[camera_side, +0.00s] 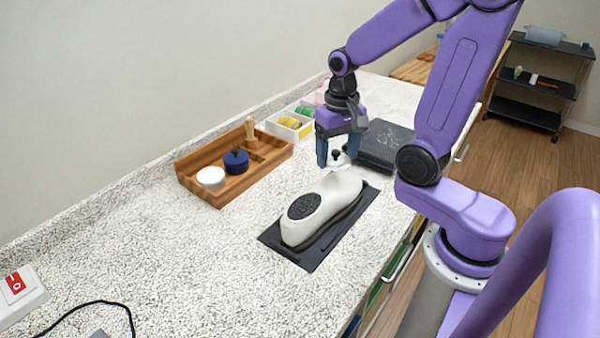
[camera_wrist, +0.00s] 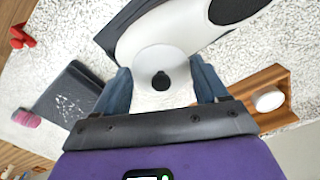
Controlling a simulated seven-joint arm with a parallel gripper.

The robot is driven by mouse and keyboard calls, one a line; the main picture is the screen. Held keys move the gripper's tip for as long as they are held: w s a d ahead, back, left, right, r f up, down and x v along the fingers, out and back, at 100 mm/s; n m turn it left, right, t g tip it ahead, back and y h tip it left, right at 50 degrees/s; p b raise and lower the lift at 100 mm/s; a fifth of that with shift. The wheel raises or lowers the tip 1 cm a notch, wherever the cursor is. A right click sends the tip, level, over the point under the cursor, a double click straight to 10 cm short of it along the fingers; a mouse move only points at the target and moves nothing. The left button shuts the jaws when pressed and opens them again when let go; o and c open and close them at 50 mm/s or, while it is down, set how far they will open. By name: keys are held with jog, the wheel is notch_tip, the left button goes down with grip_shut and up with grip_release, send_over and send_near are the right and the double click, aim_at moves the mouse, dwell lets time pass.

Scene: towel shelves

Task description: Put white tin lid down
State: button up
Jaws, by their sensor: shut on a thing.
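My gripper (camera_side: 339,152) points down over the far end of a white shoe-shaped object and is shut on the white tin lid (camera_side: 341,160). The lid is white and round with a small black knob on top. In the wrist view the lid (camera_wrist: 160,57) sits between the two blue fingers of my gripper (camera_wrist: 162,86), its knob towards the camera. From the side it appears just above or against the white shoe-shaped object (camera_side: 323,207); I cannot tell whether they touch. An open-looking white round tin (camera_side: 211,177) stands in the wooden tray (camera_side: 232,191).
The tray also holds a dark blue pot with a knob (camera_side: 236,161) and a wooden peg (camera_side: 250,130). The shoe-shaped object lies on a black mat (camera_side: 308,262). A dark flat box (camera_side: 383,146) is right of my gripper. White bins (camera_side: 290,126) stand behind.

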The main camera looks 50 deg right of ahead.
jog(key=w+f, duration=0.3)
jog(key=w, duration=0.4)
send_over(300, 183)
notch_tip(300, 183, down, 5)
jog(key=shift+s+f, duration=0.15)
jog(key=shift+f, duration=0.3)
jog(key=shift+w+f, duration=0.2)
jog(key=shift+f, duration=1.3)
jog(key=shift+f, duration=0.1)
jog(key=o, duration=1)
